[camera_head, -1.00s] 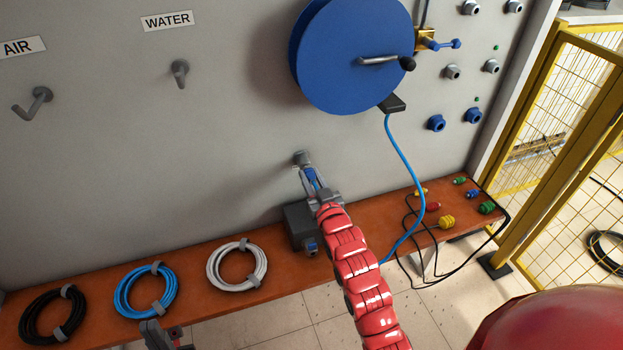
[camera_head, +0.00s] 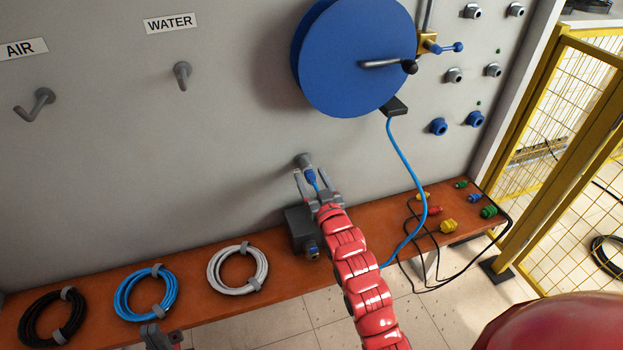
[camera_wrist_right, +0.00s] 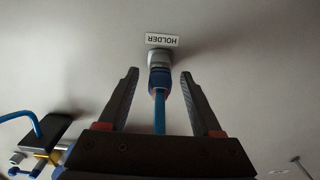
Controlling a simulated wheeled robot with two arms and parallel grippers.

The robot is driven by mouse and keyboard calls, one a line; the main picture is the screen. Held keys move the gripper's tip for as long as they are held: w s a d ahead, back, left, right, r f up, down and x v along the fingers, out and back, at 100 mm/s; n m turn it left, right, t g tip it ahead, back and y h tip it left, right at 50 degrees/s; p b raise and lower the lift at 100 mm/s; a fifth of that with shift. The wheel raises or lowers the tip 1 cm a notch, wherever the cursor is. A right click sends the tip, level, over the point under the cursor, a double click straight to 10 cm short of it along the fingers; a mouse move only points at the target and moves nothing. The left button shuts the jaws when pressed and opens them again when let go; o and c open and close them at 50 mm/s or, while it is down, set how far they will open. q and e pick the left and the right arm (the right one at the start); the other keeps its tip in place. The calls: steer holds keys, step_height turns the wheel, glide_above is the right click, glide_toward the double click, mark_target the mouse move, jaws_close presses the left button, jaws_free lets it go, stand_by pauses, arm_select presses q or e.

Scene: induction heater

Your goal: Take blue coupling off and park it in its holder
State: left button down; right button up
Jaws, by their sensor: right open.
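The blue coupling (camera_head: 311,177) sits on the grey holder fitting (camera_head: 303,161) on the wall, with the blue hose trailing from it. In the right wrist view the coupling (camera_wrist_right: 160,80) is up against the fitting (camera_wrist_right: 158,57), below a HOLDER label (camera_wrist_right: 162,40). My right gripper (camera_head: 312,182) is open, with one finger on each side of the coupling and a gap on both sides. My left gripper (camera_head: 163,338) shows only partly at the bottom edge, below the blue hose coil; its jaws are unclear.
A blue hose reel (camera_head: 352,58) hangs on the wall to the upper right. A brown bench (camera_head: 195,293) below carries hose coils, a grey box (camera_head: 298,226) and coloured plugs (camera_head: 449,226). A yellow mesh fence (camera_head: 540,180) stands at the right.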

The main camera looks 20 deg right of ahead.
steer(key=shift+s, duration=0.1)
steer(key=shift+s, duration=0.25)
steer(key=s+p, duration=0.1)
steer(key=s, duration=1.5)
steer(key=shift+s+d, duration=0.3)
steer(key=shift+s, duration=0.05)
